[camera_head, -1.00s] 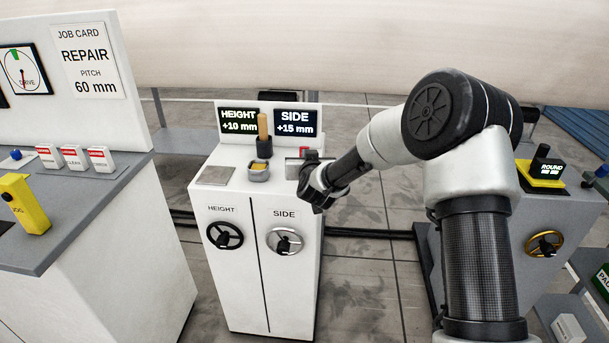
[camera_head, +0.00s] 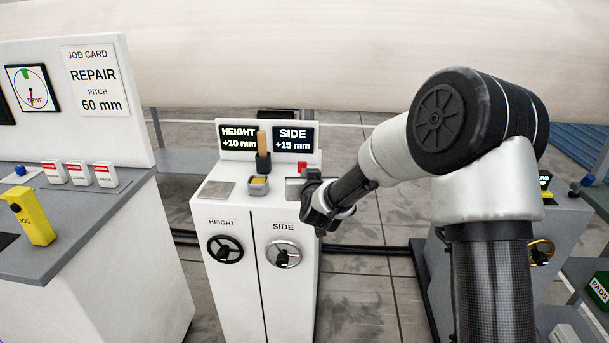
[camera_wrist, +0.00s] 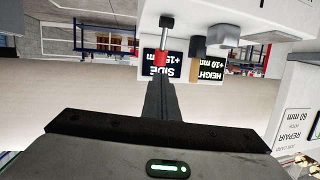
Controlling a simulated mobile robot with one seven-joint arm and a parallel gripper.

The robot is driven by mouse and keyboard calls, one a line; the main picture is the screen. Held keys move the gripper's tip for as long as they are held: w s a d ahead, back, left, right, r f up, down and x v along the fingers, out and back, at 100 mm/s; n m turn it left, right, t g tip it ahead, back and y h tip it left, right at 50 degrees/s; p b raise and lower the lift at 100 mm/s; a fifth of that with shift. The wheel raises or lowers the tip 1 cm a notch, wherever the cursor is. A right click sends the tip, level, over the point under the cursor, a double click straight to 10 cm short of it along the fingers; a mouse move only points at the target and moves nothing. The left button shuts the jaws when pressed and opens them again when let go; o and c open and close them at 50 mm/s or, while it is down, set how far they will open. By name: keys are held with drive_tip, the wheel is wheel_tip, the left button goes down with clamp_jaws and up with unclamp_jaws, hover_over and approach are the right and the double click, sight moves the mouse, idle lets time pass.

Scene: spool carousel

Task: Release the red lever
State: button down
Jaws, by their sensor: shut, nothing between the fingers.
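The red lever (camera_head: 302,166) shows as a small red part on top of the white cabinet (camera_head: 228,291), below the SIDE display and partly hidden by my gripper. In the upside-down wrist view the red part (camera_wrist: 161,58) sits on a thin rod with a dark end. My gripper (camera_head: 310,190) is at the cabinet's top right edge, just in front of the lever. Its fingers (camera_wrist: 160,88) are shut with nothing between them and point at the red part. I cannot tell whether they touch it.
The HEIGHT display (camera_head: 239,138) reads +10 mm and the SIDE display (camera_head: 293,139) +15 mm. A wooden-handled tool (camera_head: 262,146) stands on the cabinet beside a small cup (camera_head: 259,186). Two handwheels are on its front. A grey-topped bench (camera_head: 75,215) is at left.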

drive_tip(key=v, duration=0.5)
drive_tip(key=shift+s+d+r, duration=0.15)
drive_tip(key=shift+s+r, duration=0.1)
drive_tip(key=shift+s, duration=0.05)
drive_tip(key=s+d+r+n+g, duration=0.1)
drive_tip(key=s+d+r+g, duration=0.1)
drive_tip(key=s+d+r, duration=0.35)
drive_tip(key=s+d+r+g, duration=0.2)
drive_tip(key=s, duration=0.6)
drive_tip(key=s+d+m+g+h, duration=0.1)
drive_tip(key=s+d+g, duration=0.3)
drive_tip(key=s, duration=0.8)
drive_tip(key=s+d+m+g+h, duration=0.15)
drive_tip(key=s+d, duration=0.35)
drive_tip(key=s, duration=0.7)
wheel_tip(320, 180, up, 11)
drive_tip(key=p, duration=1.2)
drive_tip(key=shift+s+d+r, duration=0.15)
drive_tip(key=shift+d+r, duration=0.05)
drive_tip(key=shift+d, duration=0.05)
